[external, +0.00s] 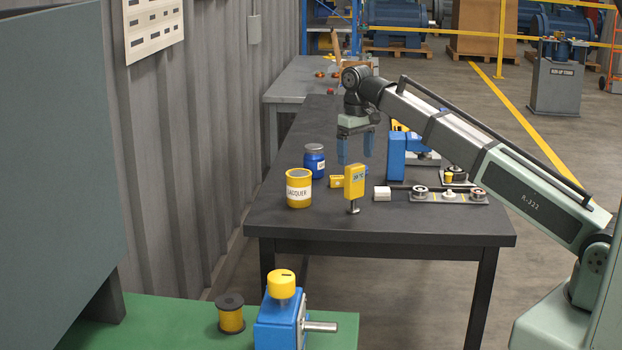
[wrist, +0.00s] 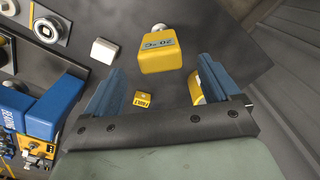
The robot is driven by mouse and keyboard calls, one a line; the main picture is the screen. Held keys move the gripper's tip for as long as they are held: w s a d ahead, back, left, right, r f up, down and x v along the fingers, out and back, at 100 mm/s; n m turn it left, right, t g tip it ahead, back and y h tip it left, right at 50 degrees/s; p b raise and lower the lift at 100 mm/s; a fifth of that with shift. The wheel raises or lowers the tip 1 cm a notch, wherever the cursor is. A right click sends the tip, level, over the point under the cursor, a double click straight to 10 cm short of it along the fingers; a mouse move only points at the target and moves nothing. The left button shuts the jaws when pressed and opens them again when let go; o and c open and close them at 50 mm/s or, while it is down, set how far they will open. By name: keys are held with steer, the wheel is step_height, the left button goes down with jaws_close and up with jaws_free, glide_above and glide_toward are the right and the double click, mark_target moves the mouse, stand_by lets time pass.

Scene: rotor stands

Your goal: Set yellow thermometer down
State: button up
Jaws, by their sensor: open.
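The yellow thermometer (external: 354,181) stands upright on its small metal foot near the front of the dark table, its display reading 20 °C. It also shows in the wrist view (wrist: 161,53), beyond the fingertips and between their lines. My gripper (external: 355,160) is open, with its two blue fingers apart. It hangs above and behind the thermometer in the external view. The fingers also show in the wrist view (wrist: 160,85), with nothing between them. I see no contact between the fingers and the thermometer.
A yellow lacquer can (external: 299,188) and a blue jar (external: 314,160) stand left of the thermometer. A small yellow block (external: 337,181) lies close behind it. A white block (external: 382,194) and a grey rotor stand (external: 437,195) lie to the right. A blue machine (external: 396,157) stands behind.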

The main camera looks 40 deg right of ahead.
steer(key=shift+r, duration=2.75)
